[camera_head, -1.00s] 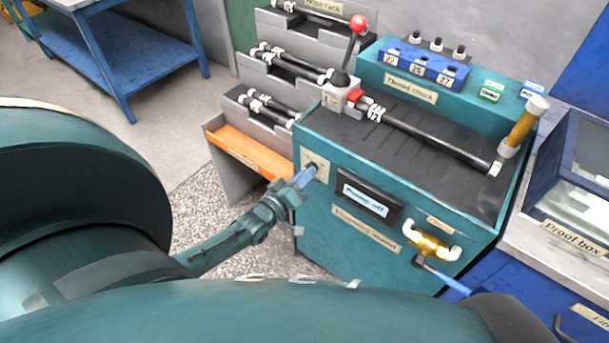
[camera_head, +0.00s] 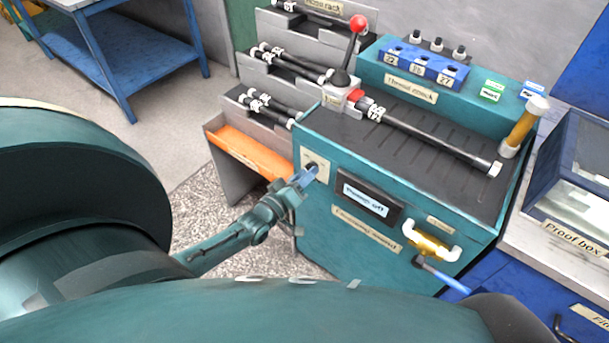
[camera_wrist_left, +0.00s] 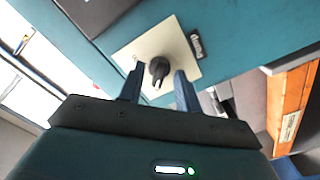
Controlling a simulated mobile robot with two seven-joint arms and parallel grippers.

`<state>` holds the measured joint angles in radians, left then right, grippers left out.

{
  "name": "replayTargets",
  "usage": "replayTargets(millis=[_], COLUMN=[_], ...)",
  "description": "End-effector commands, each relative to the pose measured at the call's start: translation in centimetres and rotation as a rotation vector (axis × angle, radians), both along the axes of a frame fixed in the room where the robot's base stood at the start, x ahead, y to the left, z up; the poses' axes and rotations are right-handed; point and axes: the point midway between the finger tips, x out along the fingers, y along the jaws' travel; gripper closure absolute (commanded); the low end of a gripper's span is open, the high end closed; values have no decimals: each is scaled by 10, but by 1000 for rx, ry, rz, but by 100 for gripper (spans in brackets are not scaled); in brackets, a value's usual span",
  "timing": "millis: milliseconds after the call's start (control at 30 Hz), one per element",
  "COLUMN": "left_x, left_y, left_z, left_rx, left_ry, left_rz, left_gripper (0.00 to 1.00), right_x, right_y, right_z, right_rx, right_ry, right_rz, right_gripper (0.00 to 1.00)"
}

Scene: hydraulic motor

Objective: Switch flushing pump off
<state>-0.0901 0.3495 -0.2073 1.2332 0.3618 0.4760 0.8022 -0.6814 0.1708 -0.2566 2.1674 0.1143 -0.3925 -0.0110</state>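The flushing pump switch is a small black rotary knob (camera_wrist_left: 158,70) on a cream plate (camera_head: 318,160) on the front of the teal flushing cabinet (camera_head: 345,238). In the wrist view the knob lies between the lines of my left gripper's two fingers, with gaps on both sides. My left gripper (camera_head: 304,177) is at the plate in the head view, and its open fingers also show in the wrist view (camera_wrist_left: 159,90). The finger tips partly cover the knob in the head view. A display (camera_head: 367,200) right of the plate appears to end in "off". My right gripper is out of view.
An orange tray (camera_head: 250,152) stands left.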

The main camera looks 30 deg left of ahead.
Motion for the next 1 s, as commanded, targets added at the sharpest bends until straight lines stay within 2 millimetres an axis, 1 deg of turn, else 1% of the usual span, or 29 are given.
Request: replayTargets(millis=[133,267,367,600,700,833,1000], left_x=[-2,-15,-34,-88,-107,-123,-131], left_y=[0,1,3,7,8,10,10], left_z=[0,0,0,0,0,0,1], left_rx=[0,0,0,2,1,0,0], left_ry=[0,1,4,3,3,1,-1], left_rz=[0,0,0,-1,0,0,1], left_gripper=[66,66,66,66,66,66,66], right_x=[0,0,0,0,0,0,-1], right_y=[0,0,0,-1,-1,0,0], right_z=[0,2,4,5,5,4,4], right_rx=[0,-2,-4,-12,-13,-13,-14], right_ry=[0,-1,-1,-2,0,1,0], right_rz=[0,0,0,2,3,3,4], right_gripper=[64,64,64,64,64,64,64])
